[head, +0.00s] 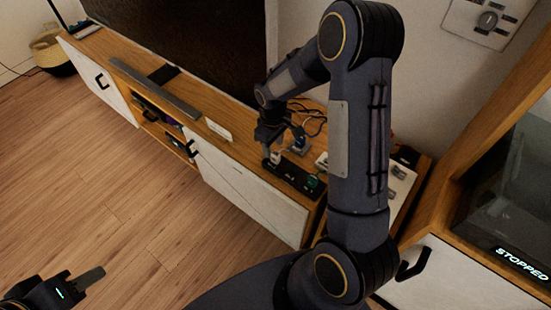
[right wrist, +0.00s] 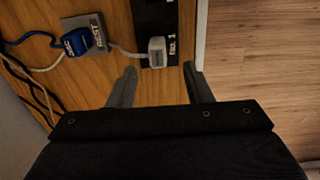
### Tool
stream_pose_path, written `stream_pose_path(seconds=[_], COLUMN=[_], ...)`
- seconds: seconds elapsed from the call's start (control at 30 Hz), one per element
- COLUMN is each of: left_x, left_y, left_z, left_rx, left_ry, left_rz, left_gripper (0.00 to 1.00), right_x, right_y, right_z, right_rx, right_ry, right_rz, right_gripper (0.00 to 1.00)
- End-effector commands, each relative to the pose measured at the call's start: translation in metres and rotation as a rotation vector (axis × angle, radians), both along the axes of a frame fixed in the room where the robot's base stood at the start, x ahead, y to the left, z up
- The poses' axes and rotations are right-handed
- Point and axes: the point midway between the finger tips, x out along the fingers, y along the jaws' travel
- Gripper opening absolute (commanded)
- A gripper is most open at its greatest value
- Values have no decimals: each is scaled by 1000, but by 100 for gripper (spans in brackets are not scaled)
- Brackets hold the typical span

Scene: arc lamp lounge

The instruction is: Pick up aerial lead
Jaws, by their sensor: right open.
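A pale grey plug (right wrist: 157,52) with a light lead stands on a black strip with white lettering on the wooden cabinet; it also shows in the head view (head: 275,157). I cannot tell for sure whether this is the aerial lead. In the head view my right gripper (head: 271,146) is above the strip. My left gripper (head: 84,283) is at lower left, far from the cabinet.
The long wooden cabinet (head: 228,150) carries a grey bar (head: 155,88), a white box (head: 218,129) and the black strip (head: 290,176). A dark screen (head: 190,40) stands behind. Dark cables (head: 310,115) lie near the wall. The wooden floor (head: 90,190) is clear.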

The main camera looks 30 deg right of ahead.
Motion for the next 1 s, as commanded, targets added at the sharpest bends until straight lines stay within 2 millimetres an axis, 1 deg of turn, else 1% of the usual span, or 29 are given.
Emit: stream_pose_path(seconds=[0.2, 0.3, 0.43, 0.63, 0.9, 0.97, 1.0], left_x=[0, 0, 0, 0, 0, 0, 0], left_y=[0, 0, 0, 0, 0, 0, 0], left_z=[-3, -5, -5, -5, -5, -5, -5], left_rx=[0, 0, 0, 0, 0, 0, 0], left_ry=[0, 0, 0, 0, 0, 0, 0], left_rz=[0, 0, 0, 0, 0, 0, 0], left_gripper=[36, 36, 36, 36, 36, 36, 36], right_x=[-6, -5, -5, -5, -5, -5, -5], right_y=[-5, -5, -5, -5, -4, -4, -4], right_z=[-33, -45, -51, -51, -51, -51, -51], right_rx=[-1, 0, 0, 0, 1, 1, 1], right_ry=[5, 2, 0, -1, -1, -1, -1], right_rz=[-2, -2, -3, -3, -3, -3, -3], right_gripper=[45, 45, 45, 45, 10, 2, 0])
